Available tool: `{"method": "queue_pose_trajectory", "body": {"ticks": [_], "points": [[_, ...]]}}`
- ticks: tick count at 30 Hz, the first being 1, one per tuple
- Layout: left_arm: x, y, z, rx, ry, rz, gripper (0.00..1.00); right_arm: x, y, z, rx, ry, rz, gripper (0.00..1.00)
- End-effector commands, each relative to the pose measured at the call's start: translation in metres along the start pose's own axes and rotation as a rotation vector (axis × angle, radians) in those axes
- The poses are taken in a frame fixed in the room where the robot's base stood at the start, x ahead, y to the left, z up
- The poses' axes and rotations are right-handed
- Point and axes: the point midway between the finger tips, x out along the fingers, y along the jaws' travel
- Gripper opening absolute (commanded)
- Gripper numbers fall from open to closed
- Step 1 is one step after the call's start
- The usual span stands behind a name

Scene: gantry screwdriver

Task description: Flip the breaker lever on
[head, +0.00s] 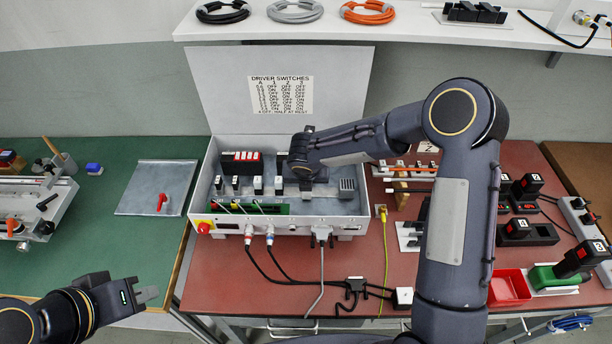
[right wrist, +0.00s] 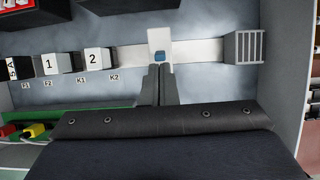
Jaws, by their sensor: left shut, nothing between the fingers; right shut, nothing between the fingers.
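In the right wrist view, a white breaker block (right wrist: 159,38) sits on the pale rail, with a small blue lever (right wrist: 159,57) on its face. My right gripper (right wrist: 160,72) is shut and empty, its fingertips just below the lever; I cannot tell whether they touch it. In the head view, my right arm reaches into the open grey control box (head: 345,222) and hides the breaker. My left gripper (head: 147,294) is shut and empty, low at the left, away from the box.
Beside the breaker on the rail are numbered blocks (right wrist: 93,60) at left and a ribbed grey block (right wrist: 244,47) at right. The box lid (head: 345,85) stands open behind. A red emergency button (head: 204,228) is at the box's front left. Cables hang in front.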

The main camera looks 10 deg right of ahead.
Motion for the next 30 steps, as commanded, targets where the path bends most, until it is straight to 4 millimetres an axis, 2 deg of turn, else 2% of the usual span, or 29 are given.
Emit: {"method": "queue_pose_trajectory", "body": {"ticks": [1, 4, 13, 24, 30], "points": [[-0.009, 0.004, -0.005, 0.0, 0.0, 0.0, 0.0, -0.006, 0.001, 0.005, -0.001, -0.002, 0.0, 0.0], [-0.013, 0.006, -0.007, 0.0, 0.0, 0.0, 0.0, -0.004, 0.0, 0.009, 0.001, -0.003, 0.0, 0.0], [-0.012, 0.005, -0.006, 0.0, 0.0, 0.0, 0.0, -0.001, 0.0, 0.01, 0.001, -0.002, 0.001, 0.0], [-0.023, 0.011, -0.012, 0.0, 0.0, 0.0, 0.0, -0.016, 0.0, 0.016, 0.001, -0.003, 0.001, 0.0], [-0.023, 0.011, -0.011, 0.0, 0.0, 0.0, 0.0, -0.016, 0.0, 0.016, 0.001, -0.003, 0.001, 0.0]]}}
